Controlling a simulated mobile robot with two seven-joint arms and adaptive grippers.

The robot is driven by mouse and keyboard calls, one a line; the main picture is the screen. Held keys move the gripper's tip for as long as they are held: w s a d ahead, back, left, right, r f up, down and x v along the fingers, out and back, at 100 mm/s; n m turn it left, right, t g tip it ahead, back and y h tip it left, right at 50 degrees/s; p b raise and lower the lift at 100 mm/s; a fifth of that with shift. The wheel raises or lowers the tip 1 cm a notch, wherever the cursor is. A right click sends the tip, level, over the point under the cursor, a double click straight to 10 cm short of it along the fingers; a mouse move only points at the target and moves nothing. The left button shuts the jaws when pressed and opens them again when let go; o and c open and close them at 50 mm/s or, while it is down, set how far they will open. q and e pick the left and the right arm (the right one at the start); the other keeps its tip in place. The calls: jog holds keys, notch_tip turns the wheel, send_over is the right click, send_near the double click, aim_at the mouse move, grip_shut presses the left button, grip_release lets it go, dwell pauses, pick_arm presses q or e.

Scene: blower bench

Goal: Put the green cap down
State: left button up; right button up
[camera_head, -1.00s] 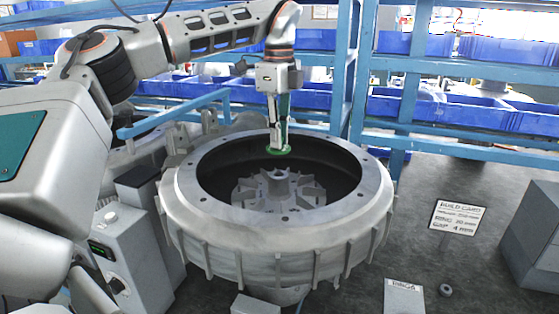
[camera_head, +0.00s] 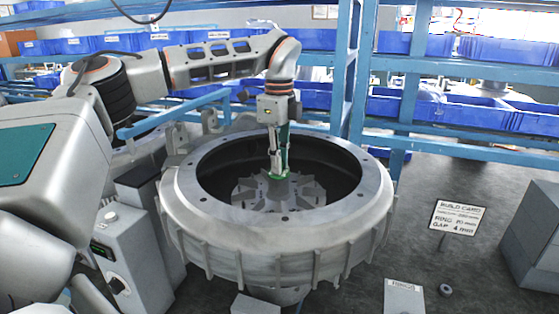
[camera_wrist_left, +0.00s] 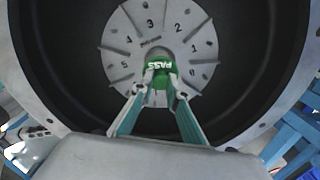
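The green cap (camera_head: 277,175) is at the hub of the grey bladed wheel (camera_head: 300,193) inside the round blower housing (camera_head: 215,215). In the left wrist view the cap (camera_wrist_left: 160,66) reads "PASS" and sits at the centre of the numbered wheel face (camera_wrist_left: 120,38). My left gripper (camera_head: 279,170) points down into the housing with its fingertips at the cap. The left wrist view shows the two fingers (camera_wrist_left: 161,92) on either side of the cap, seemingly closed on it. Whether the cap touches the hub is hard to tell. My right gripper is not in view.
The housing's wide rim surrounds the wheel and my left gripper. Blue rack posts (camera_head: 345,70) and bins (camera_head: 470,110) stand behind. A build card (camera_head: 457,218), a small ring (camera_head: 445,290) and a grey box (camera_head: 535,235) are at the right. A control box (camera_head: 130,245) stands at the left.

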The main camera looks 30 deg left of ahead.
pick_arm(q)
jog(key=o, duration=0.4)
notch_tip(320, 180, up, 12)
jog(key=shift+r, duration=0.2)
jog(key=shift+s+f, duration=0.1)
dwell(0.7)
